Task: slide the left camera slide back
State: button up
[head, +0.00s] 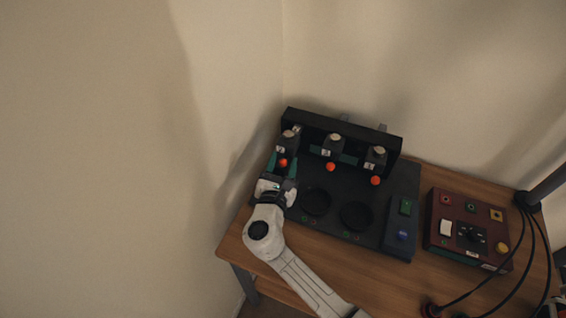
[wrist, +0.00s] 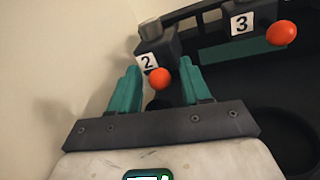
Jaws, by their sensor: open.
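The left camera slide (head: 289,143) is a dark block with a pale round top and an orange ball knob (head: 283,162). It is the leftmost of three in the head view. In the wrist view the slide (wrist: 155,43) bears a white label 2, and its knob (wrist: 160,79) shows between my two teal fingers. My gripper (head: 282,167) is open at this slide's front; it also shows in the wrist view (wrist: 161,73). I see a gap on each side of the knob, but cannot tell how deep it sits between the fingers.
Two similar slides stand to the right, the middle (head: 331,146) and right (head: 376,156), under a black frame (head: 345,125). The dark console (head: 335,227) has two round recesses. A maroon button box (head: 436,228) stands right on the wooden table (head: 401,274). A wall is close on the left.

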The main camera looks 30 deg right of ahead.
jog(key=b+v, duration=0.1)
jog(key=v, duration=0.9)
jog(key=shift+a, duration=0.15)
jog(key=shift+s, duration=0.15)
